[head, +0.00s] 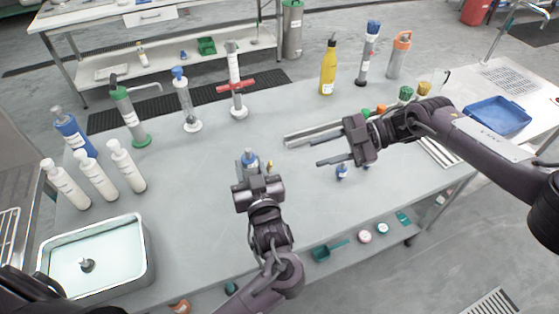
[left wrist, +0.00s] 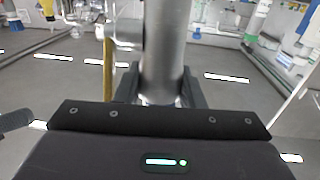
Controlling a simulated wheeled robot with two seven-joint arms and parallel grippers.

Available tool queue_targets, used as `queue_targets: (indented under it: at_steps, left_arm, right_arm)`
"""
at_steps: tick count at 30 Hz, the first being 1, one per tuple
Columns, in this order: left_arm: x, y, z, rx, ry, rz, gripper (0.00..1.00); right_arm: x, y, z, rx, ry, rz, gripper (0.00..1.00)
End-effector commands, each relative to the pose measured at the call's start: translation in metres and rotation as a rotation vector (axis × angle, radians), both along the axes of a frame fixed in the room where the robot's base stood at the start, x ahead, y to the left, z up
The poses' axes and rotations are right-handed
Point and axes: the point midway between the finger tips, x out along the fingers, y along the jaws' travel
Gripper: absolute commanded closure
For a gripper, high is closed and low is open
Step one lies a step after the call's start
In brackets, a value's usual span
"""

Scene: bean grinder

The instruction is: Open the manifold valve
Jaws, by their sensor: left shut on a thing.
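My left gripper (head: 256,176) is shut on a grey metal cylinder (left wrist: 165,50), which stands between its fingers in the left wrist view. In the head view a small grey body with a blue top (head: 249,157) shows at that gripper, with a small yellow piece (head: 269,165) beside it. A yellow strip (left wrist: 108,65) and a pale fitting (left wrist: 128,32) are left of the cylinder in the left wrist view. I cannot tell which part is the manifold valve. My right gripper (head: 317,151) is open and empty, right of the held thing, its fingers pointing left.
White bottles (head: 96,175) and a metal basin (head: 145,240) are at left. Stands with tubes (head: 237,80) and a yellow bottle (head: 328,68) line the back. The table middle (head: 190,165) is clear.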

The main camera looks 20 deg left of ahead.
Motion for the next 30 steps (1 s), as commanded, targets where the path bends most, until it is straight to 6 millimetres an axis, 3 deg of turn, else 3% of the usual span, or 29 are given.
queue_targets:
  at_steps: [7,21,30]
  left_arm:
    - [-0.001,-0.001,-0.006,-0.001,0.015,-0.001,1.0]
    - [-0.001,-0.001,-0.006,-0.001,0.015,-0.001,1.0]
    - [-0.001,0.0,-0.006,0.0,0.015,-0.001,1.0]
  right_arm:
    - [0.004,0.006,0.003,-0.034,-0.004,0.002,0.64]
    - [-0.027,0.081,-0.026,-0.03,-0.005,0.001,0.64]
    - [-0.034,0.099,-0.034,-0.032,-0.007,-0.001,0.64]
